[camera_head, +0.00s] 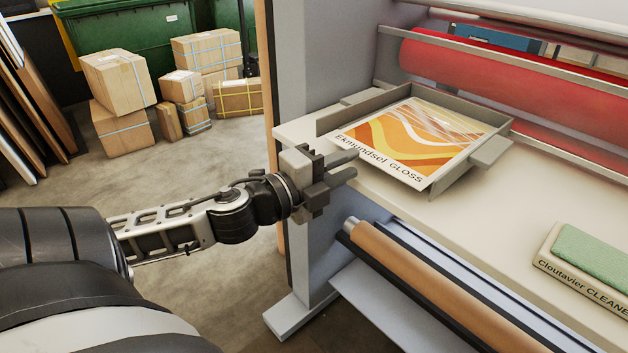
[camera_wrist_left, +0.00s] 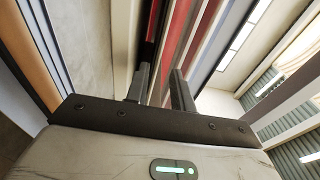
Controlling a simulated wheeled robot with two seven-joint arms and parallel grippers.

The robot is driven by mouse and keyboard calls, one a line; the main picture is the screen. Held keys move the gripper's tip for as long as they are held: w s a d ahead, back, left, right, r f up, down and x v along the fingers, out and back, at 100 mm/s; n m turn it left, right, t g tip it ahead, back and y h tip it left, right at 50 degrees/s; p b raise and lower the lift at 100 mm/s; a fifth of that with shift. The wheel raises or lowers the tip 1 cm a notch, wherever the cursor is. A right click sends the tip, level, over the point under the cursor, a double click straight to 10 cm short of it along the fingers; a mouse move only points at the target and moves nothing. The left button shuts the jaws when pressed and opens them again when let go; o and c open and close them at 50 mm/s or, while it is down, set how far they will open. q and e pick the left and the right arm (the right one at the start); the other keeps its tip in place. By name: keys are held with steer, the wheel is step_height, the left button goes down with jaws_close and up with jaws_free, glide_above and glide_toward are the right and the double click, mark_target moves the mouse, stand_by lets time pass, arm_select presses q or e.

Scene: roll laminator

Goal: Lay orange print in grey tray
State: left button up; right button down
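My left gripper (camera_head: 350,167) is just in front of the tray's near left corner, apart from the print. In the left wrist view its two fingers (camera_wrist_left: 160,88) stand apart with nothing between them. My right gripper is not in view.
Red rollers (camera_head: 480,75) run behind the tray. A cleaner pad with a green top (camera_head: 595,258) lies on the table at the right. A brown roll (camera_head: 430,285) is below the table's front edge. The table between tray and pad is clear. Cartons (camera_head: 120,80) stand on the floor behind.

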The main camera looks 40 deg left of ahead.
arm_select(q)
steer(key=s+a, duration=0.1)
steer(key=s, duration=0.5)
step_height(320, 180, down, 15)
steer(key=s+n+g+y, duration=0.2)
steer(key=n+g+y, duration=0.1)
steer(key=n, duration=0.7)
steer(key=s+d+f+n+g+h, duration=0.1)
steer(key=s+d+f+n+g, duration=0.1)
steer(key=d+f, duration=0.5)
steer(key=s+d+f+n+g+h, duration=0.1)
steer(key=d+f+n, duration=0.4)
steer(key=d, duration=0.5)
steer(key=shift+s+f+g+h, duration=0.4)
steer(key=shift+s+f+g, duration=0.4)
steer(key=shift+s+f, duration=0.1)
steer(key=shift+d, duration=0.1)
